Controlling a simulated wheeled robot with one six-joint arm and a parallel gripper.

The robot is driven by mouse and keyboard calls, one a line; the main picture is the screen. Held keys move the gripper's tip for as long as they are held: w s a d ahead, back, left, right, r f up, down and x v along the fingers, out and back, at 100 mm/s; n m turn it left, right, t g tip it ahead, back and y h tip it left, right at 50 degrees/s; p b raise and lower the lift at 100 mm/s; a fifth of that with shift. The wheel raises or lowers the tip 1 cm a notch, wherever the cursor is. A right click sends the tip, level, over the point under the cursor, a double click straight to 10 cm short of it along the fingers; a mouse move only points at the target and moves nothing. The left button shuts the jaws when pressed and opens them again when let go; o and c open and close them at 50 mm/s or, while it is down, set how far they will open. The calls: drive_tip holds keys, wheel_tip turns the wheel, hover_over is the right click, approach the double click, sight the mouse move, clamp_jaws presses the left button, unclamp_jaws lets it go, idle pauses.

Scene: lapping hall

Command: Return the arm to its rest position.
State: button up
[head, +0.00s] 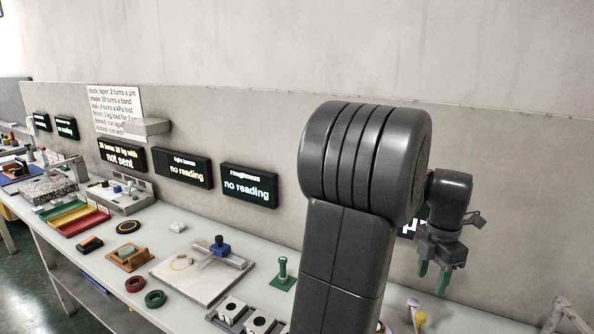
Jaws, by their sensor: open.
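My arm rises in front of the bench at the right of the head view, and its large dark grey joint hides part of the wall and bench. My gripper (433,277) hangs fingers-down at the arm's end, above the right part of the bench (215,226). Its two green fingertips are apart, with nothing seen between them. It touches nothing that I can see.
Dark display panels (249,186) line the low back wall. Pale knobbed items (419,318) stand below my gripper.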

wheel_tip(320, 180, down, 11)
drive_tip(key=shift+f, duration=0.1)
idle(0.3)
wheel_tip(320, 180, up, 14)
wheel_tip(320, 180, down, 13)
drive_tip(key=shift+f, duration=0.2)
drive_tip(key=shift+a+f, duration=0.1)
drive_tip(key=shift+f, duration=0.2)
drive_tip(key=a+m, duration=0.1)
drive_tip(key=m, duration=0.1)
wheel_tip(320, 180, up, 9)
drive_tip(key=m, duration=0.9)
hover_over(421, 315)
drive_tip(key=w+a, duration=0.5)
drive_tip(key=shift+s+a, duration=0.15)
drive_tip(key=shift+s, duration=0.1)
